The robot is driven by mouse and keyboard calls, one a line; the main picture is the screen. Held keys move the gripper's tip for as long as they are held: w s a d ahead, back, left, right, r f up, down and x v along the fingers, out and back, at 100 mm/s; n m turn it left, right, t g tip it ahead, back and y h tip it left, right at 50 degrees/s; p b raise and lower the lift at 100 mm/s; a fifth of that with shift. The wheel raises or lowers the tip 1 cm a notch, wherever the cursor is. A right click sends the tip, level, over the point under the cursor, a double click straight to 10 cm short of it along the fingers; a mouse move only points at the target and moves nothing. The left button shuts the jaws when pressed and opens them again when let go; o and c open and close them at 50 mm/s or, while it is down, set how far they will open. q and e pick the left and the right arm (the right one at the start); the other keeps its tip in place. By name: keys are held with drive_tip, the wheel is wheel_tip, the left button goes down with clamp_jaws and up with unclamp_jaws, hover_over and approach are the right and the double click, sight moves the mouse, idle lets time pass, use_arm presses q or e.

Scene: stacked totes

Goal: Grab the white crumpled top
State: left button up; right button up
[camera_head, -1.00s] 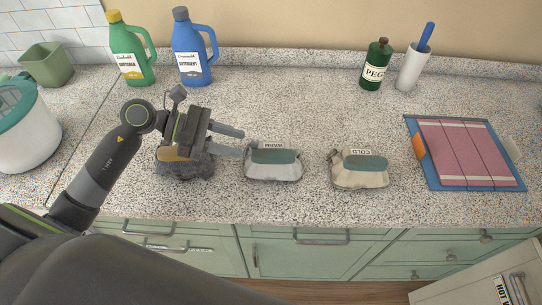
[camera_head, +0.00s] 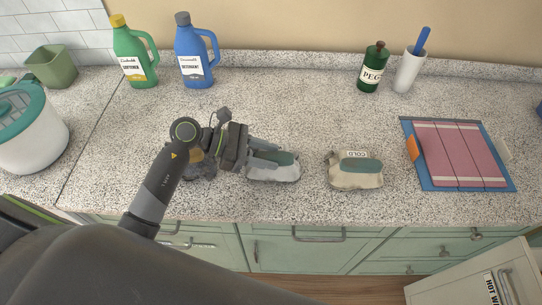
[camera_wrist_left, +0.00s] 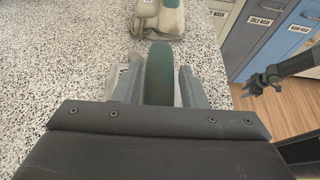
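A small white crumpled bundle (camera_head: 273,174) with a teal top patch lies on the counter, in the middle of a row of three. Its teal part (camera_wrist_left: 159,75) also shows in the left wrist view. My left gripper (camera_head: 266,155) reaches it from the left. Its two fingers (camera_wrist_left: 160,82) are apart, one on each side of the teal part, and I see no firm closing on it. The fingers hide part of the bundle and its label. My right gripper (camera_wrist_left: 262,82) shows small and dark at the right of the left wrist view; its opening is unclear.
A beige bundle marked COLD (camera_head: 355,176) lies to the right. A dark grey bundle (camera_head: 199,168) is partly hidden by my left arm. A folded pink cloth (camera_head: 458,153) lies on a blue board. Bottles (camera_head: 193,58) stand at the back. The counter behind the bundles is clear.

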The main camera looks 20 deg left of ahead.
use_arm(q)
drive_tip(key=shift+x, duration=0.8)
clamp_jaws()
